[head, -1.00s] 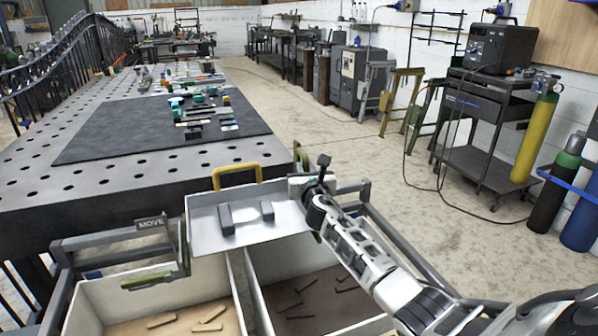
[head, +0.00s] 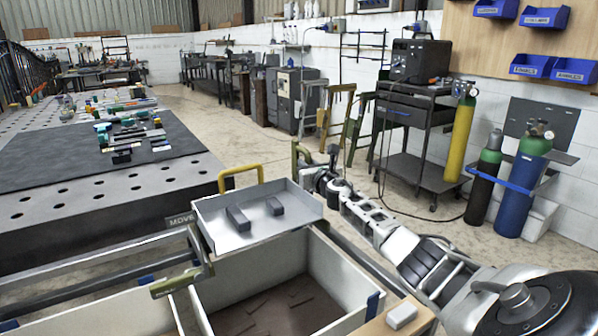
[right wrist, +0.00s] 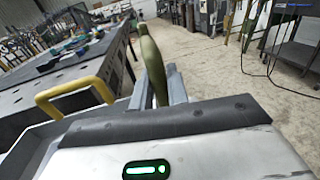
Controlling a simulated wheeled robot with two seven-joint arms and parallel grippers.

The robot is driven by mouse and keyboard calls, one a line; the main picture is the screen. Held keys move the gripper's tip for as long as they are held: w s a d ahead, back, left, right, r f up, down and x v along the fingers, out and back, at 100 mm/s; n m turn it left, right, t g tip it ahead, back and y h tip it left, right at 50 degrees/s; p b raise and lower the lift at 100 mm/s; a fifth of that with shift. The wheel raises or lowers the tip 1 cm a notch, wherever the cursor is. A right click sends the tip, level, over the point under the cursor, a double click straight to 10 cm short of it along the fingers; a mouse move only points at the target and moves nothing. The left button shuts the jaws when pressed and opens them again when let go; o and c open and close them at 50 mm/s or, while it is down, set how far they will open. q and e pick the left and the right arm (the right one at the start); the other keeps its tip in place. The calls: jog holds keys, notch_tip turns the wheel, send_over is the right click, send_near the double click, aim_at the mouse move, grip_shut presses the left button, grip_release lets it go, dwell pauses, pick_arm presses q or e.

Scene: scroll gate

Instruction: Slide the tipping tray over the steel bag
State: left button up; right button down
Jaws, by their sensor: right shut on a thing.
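The tipping tray (head: 222,232) is a shallow grey metal tray with two dark blocks (head: 240,217) lying in it and a yellow handle (head: 240,178) at its back. It stands over the back part of the right-hand open bin (head: 350,262), which has a dark floor with several dark pieces. I cannot read which bin is the steel bag. My right gripper (head: 312,178) is shut on the olive upright handle at the tray's right end; this handle (right wrist: 151,65) also shows in the right wrist view. My left gripper is not in view.
A left-hand bin (head: 110,310) stands beside the right one. Grey rails (head: 90,262) run along both sides, with an olive lever (head: 175,283) at the left. A perforated steel table (head: 110,205) stands behind at left. Open floor lies beyond, towards gas cylinders (head: 522,185).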

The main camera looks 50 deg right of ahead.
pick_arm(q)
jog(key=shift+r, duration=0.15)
pick_arm(e)
jog(key=shift+s+d+r, duration=0.1)
jog(key=shift+d+r, duration=0.1)
jog(key=shift+d, duration=0.15)
jog(key=c, duration=1.4)
grip_release()
jog(key=shift+c, duration=0.2)
jog(key=shift+f, duration=0.15)
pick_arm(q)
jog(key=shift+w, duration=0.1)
pick_arm(e)
jog(key=shift+a, duration=0.1)
jog(key=shift+s, duration=0.2)
pick_arm(q)
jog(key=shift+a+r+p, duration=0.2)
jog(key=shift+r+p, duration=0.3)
jog(key=shift+p, duration=1.35)
pick_arm(e)
jog(key=v, duration=1.5)
jog(key=shift+s+a, duration=0.15)
jog(key=shift+s, duration=0.05)
